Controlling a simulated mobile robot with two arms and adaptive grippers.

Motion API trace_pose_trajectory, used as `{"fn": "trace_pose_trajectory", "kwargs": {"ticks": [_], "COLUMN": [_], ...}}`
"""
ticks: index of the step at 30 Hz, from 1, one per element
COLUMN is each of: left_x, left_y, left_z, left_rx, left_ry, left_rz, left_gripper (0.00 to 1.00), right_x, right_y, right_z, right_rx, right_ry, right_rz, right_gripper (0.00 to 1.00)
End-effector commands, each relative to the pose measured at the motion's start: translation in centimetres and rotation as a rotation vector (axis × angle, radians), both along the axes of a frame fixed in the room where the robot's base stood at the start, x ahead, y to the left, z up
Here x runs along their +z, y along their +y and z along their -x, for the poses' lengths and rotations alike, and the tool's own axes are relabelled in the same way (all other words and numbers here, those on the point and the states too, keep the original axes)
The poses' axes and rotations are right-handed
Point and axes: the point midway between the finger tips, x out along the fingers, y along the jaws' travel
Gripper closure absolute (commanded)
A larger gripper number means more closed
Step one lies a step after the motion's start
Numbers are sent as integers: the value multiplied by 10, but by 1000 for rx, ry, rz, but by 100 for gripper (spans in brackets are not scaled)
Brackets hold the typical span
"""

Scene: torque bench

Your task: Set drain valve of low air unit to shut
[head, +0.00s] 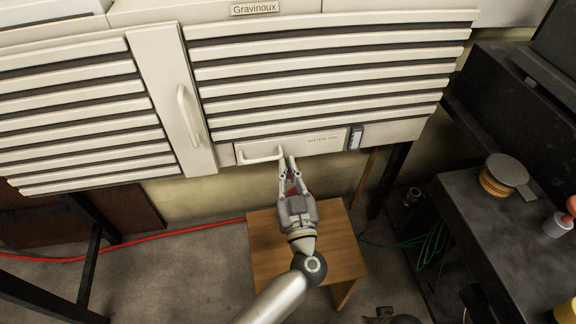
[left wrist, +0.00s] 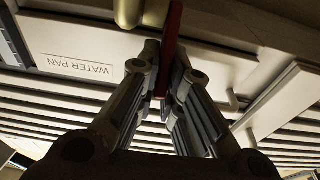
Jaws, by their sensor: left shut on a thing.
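A cream louvred air unit (head: 330,70) labelled Gravinoux fills the upper head view. At its bottom edge is a panel marked WATER PAN (head: 322,139), which also shows in the left wrist view (left wrist: 85,60). My left gripper (head: 288,168) is under this edge, just right of the pan's handle (head: 260,155). In the left wrist view, my left gripper (left wrist: 165,75) is shut with its fingers on either side of a narrow red lever (left wrist: 172,38), apparently the drain valve's. My right gripper is not in view.
A wooden stool (head: 335,240) stands below my left gripper. A dark bench (head: 500,235) with a round tan-and-grey item (head: 505,175) is at the right. A red hose (head: 150,239) runs along the floor at left. Black legs (head: 390,178) support the unit.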

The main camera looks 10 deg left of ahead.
Motion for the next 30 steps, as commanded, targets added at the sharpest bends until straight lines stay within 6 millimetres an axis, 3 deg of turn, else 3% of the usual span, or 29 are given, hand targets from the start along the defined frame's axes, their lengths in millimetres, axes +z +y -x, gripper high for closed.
{"fn": "trace_pose_trajectory", "kwargs": {"ticks": [6, 15, 16, 20, 30], "left_x": [4, 2, 2, 2, 0], "left_y": [-1, -1, -1, -1, -1], "left_z": [-1, -1, 0, 0, 2], "left_rx": [-1, -1, -1, -1, 0], "left_ry": [6, 7, 8, 9, 12], "left_rz": [5, 5, 5, 5, 5], "left_gripper": [100, 100, 88, 72, 70], "right_x": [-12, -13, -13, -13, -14], "right_y": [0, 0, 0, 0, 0], "right_z": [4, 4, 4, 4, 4], "right_rx": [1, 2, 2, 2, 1], "right_ry": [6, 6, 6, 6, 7], "right_rz": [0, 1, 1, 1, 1], "right_gripper": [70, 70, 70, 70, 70]}}
